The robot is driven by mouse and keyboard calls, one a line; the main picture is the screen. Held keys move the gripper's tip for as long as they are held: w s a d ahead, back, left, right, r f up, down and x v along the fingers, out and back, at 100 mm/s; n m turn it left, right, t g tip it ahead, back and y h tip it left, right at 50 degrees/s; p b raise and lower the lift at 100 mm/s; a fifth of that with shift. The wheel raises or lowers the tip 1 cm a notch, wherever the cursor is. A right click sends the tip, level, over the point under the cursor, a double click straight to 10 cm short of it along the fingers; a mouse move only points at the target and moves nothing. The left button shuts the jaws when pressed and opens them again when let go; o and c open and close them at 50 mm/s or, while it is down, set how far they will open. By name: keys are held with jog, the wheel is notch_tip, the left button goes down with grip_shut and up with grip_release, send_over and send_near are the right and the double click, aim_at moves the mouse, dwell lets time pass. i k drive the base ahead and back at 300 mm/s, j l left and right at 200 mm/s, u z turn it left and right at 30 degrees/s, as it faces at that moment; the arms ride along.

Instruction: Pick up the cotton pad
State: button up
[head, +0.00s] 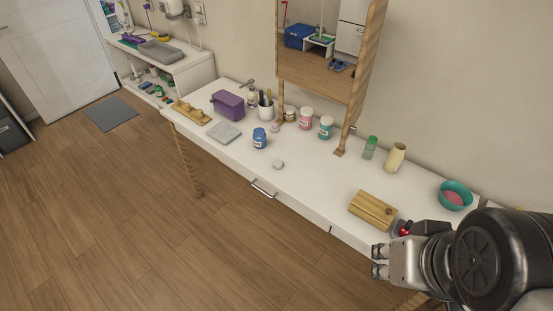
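A small, pale, rounded piece that looks like the cotton pad (278,164) lies on the white tabletop (310,190), near its front edge and left of centre in the head view. It is small in the picture, so its exact form is hard to tell. Nothing touches it. My gripper (376,261) is at the lower right, in front of the table's front edge, well to the right of the pad. Its two fingertips are apart with a gap between them, and I see nothing held there.
A blue jar (259,138) stands just behind and left of the pad.

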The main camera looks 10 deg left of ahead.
aim_at(278, 164)
jog(key=i+u, duration=0.9)
jog(key=i+l+u, duration=0.25)
jog(key=i+u, duration=0.2)
jog(key=k, duration=0.05)
